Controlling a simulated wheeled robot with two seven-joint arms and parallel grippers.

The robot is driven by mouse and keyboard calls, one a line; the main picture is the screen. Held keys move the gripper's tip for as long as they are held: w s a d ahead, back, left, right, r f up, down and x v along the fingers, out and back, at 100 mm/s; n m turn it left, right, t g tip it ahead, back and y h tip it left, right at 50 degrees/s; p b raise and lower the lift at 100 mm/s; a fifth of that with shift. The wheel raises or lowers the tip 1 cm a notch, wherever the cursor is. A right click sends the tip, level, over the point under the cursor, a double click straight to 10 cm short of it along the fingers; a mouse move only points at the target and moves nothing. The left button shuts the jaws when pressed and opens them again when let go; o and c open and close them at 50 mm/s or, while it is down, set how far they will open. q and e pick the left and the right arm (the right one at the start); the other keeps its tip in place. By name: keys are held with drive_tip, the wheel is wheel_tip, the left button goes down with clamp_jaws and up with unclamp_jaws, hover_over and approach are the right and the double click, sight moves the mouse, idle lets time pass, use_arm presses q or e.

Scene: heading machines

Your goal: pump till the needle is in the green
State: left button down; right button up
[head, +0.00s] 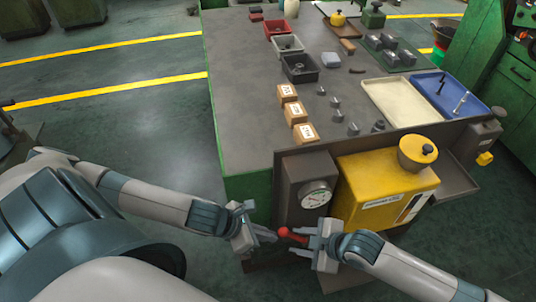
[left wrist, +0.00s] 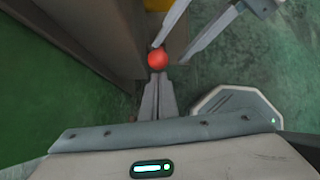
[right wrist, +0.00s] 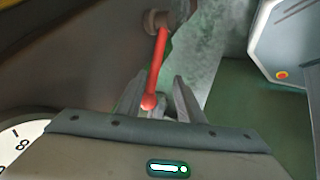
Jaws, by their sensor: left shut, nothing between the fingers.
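The pump lever (head: 296,236) is a red rod with a round red knob at its end, on the dark housing below the gauge (head: 316,195). The gauge is a white dial with a green part; its needle is too small to read. My left gripper (head: 268,237) is shut and empty, its tips close to the knob (left wrist: 158,59). My right gripper (head: 304,238) is open beside the lever from the other side. In the right wrist view the lever (right wrist: 158,65) runs down to the gap of the right gripper (right wrist: 158,88), with the knob near one finger.
A yellow tank (head: 385,185) with a round cap stands right of the gauge housing. The workbench (head: 245,110) behind carries bins, labelled boxes, metal parts, a cream tray (head: 400,105) and a blue tray (head: 440,90).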

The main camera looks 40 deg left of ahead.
drive_tip(key=w+d+f+m+t+h, duration=0.2)
drive_tip(key=w+d+m+t+h, duration=0.1)
drive_tip(key=w+d, duration=0.9)
drive_tip(key=w+d+f+m+t+h, duration=0.3)
drive_tip(key=w+d, duration=0.5)
drive_tip(key=d, duration=0.7)
wheel_tip(320, 180, down, 11)
drive_tip(key=s+d+m, duration=0.1)
drive_tip(key=d+m, duration=0.1)
drive_tip(key=m, duration=0.3)
drive_tip(key=s+d+f+m+g+h, duration=0.1)
drive_tip(key=s+d+f+m, duration=0.35)
drive_tip(key=s+f, duration=0.7)
drive_tip(key=s+d+f+m+g, duration=0.1)
drive_tip(key=s+d+f+m, duration=0.3)
drive_tip(key=s+f, duration=0.7)
drive_tip(key=s+d+f+g, duration=0.1)
drive_tip(key=s+f, duration=0.1)
drive_tip(key=s, duration=0.9)
drive_tip(key=s+d+f+m+g, duration=0.1)
drive_tip(key=s+d+f, duration=0.1)
drive_tip(key=s, duration=0.8)
drive_tip(key=s+d+f+m+g+h, duration=0.1)
drive_tip(key=s+f, duration=0.1)
drive_tip(key=s, duration=0.9)
drive_tip(key=shift+s+d+f+g, duration=0.35)
drive_tip(key=shift+d+f+g, duration=0.05)
drive_tip(key=shift+r+m, duration=0.15)
drive_tip(key=shift+m, duration=0.1)
